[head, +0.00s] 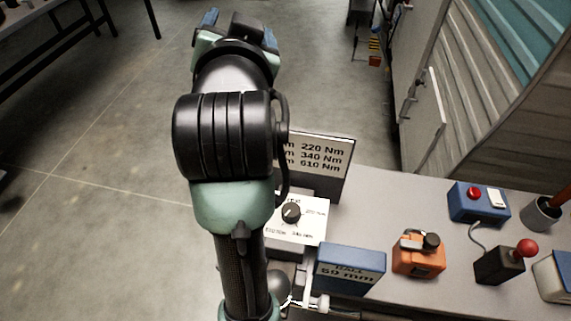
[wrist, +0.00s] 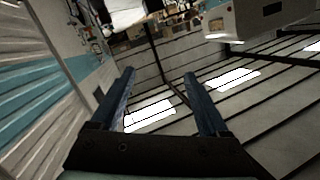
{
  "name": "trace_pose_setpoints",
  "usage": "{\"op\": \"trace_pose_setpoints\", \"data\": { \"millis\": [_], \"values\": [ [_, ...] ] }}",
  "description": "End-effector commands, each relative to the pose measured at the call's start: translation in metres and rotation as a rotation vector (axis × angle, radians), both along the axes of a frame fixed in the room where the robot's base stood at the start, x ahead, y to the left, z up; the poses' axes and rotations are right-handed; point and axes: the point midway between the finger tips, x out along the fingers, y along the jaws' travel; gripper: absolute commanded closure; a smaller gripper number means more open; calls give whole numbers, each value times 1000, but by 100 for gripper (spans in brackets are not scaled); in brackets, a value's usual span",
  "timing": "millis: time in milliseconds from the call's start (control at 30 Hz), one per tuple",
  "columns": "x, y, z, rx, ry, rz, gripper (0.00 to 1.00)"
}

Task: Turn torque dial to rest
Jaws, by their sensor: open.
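The torque dial (head: 291,212) is a small round dark knob with a pale pointer mark on a white face plate (head: 312,232). The plate carries printed Nm values around the knob, partly hidden by my arm. My gripper (head: 240,22) is at the top of the head view, raised and well away from the dial, nothing touching it. In the wrist view my gripper (wrist: 158,88) shows two dark blue fingers spread apart with nothing between them. The dial is not visible in the wrist view.
A sign with Nm values (head: 325,160) stands behind the dial. Open floor lies left.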

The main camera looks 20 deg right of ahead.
Motion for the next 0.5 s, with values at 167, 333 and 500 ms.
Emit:
{"op": "trace_pose_setpoints", "data": {
  "millis": [167,333,500],
  "values": [
    [-5,-83,-29,537,180,-382,22],
    [-35,-113,-95,1066,255,-824,22],
    [-67,-91,-151,1466,310,-1275,22]
  ]
}}
